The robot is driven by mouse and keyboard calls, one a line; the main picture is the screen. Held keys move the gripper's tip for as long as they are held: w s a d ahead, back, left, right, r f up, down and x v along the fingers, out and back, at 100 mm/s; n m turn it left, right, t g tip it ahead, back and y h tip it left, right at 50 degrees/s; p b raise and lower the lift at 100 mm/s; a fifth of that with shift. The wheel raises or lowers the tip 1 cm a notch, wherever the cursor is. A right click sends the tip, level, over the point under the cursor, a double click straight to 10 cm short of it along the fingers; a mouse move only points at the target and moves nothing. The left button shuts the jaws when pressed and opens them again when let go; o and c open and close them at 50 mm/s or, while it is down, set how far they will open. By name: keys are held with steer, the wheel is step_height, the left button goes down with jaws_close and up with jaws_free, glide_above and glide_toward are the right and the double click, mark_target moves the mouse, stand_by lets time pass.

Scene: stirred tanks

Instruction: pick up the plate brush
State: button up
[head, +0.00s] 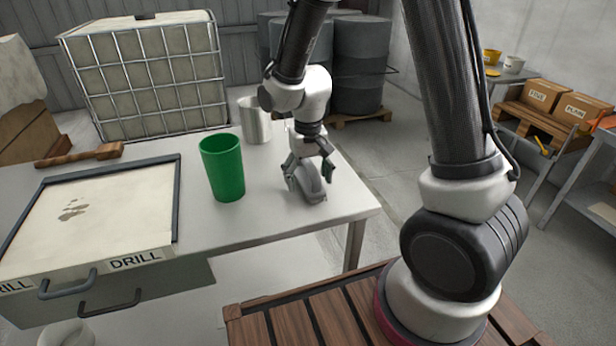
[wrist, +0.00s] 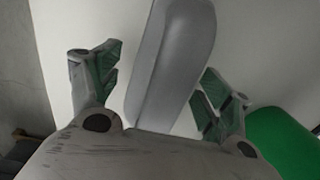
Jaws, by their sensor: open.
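A smooth grey rounded object, which seems to be the plate brush (head: 313,193), is on the white table near its right end. My gripper (head: 311,177) is over it, pointing down, with its fingers open on either side.
A green cup (head: 222,168) stands just left of my gripper; its green side also shows in the wrist view (wrist: 285,140). A metal beaker (head: 254,120) stands behind. A wooden tool (head: 82,154) and a dark-framed tray (head: 172,205) are at left. The table's front edge is close.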

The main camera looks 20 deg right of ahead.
steer(key=c, duration=1.2)
steer(key=shift+o, duration=0.2)
step_height(320, 180, up, 10)
steer(key=shift+r, duration=0.1)
